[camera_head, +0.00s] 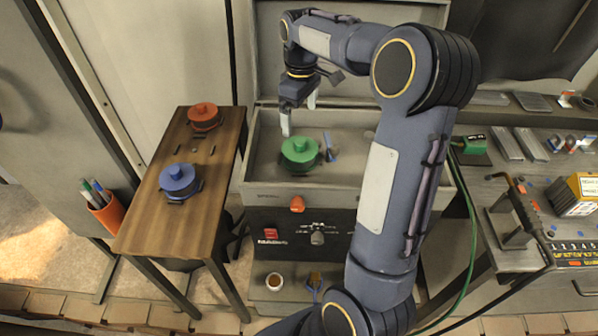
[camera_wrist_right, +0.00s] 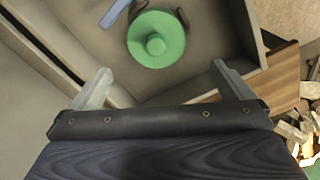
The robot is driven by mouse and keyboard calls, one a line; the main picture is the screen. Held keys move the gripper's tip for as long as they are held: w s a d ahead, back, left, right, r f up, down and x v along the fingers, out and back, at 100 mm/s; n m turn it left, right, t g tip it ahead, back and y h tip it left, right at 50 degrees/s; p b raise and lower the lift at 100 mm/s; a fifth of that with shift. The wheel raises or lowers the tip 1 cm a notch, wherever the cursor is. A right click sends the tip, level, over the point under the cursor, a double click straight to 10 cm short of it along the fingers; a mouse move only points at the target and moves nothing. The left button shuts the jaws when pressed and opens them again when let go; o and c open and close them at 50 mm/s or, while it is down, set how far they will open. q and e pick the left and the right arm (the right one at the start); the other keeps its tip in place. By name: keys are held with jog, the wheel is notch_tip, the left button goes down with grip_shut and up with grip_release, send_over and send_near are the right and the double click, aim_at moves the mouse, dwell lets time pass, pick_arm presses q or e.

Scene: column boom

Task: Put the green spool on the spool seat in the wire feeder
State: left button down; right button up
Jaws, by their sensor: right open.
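The green spool (camera_head: 299,152) sits in the grey open box of the wire feeder (camera_head: 262,190), towards the middle of its floor. It also shows in the right wrist view (camera_wrist_right: 156,40), with a knob on its top. A dark holder shows partly under and beside it; I cannot tell whether that is the spool seat. My right gripper (camera_head: 299,118) is open and empty above and just behind the spool, apart from it. In the right wrist view its fingers (camera_wrist_right: 166,88) are wide apart, with the spool beyond them. My left gripper is not in view.
A wooden table (camera_head: 140,235) on the left bears a red spool (camera_head: 204,115) and a blue spool (camera_head: 179,179). A blue tool (camera_head: 329,146) lies right of the green spool. The box walls surround it. A cluttered bench (camera_head: 485,190) stands at right.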

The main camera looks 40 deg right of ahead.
jog(key=s+a+r+m+t+y, duration=0.2)
jog(key=s+a+r+m+t, duration=0.15)
jog(key=s+a, duration=0.8)
jog(key=s+a+f+m+t, duration=0.1)
jog(key=s+a+f, duration=0.1)
jog(key=s, duration=0.4)
jog(key=s+a+f+m+t+y, duration=0.1)
jog(key=s+a+f, duration=0.1)
jog(key=s+a, duration=0.3)
jog(key=shift+s+a+f+m+y, duration=0.25)
jog(key=shift+s+m+y, duration=0.1)
jog(key=shift+s, duration=0.2)
jog(key=shift+r, duration=0.1)
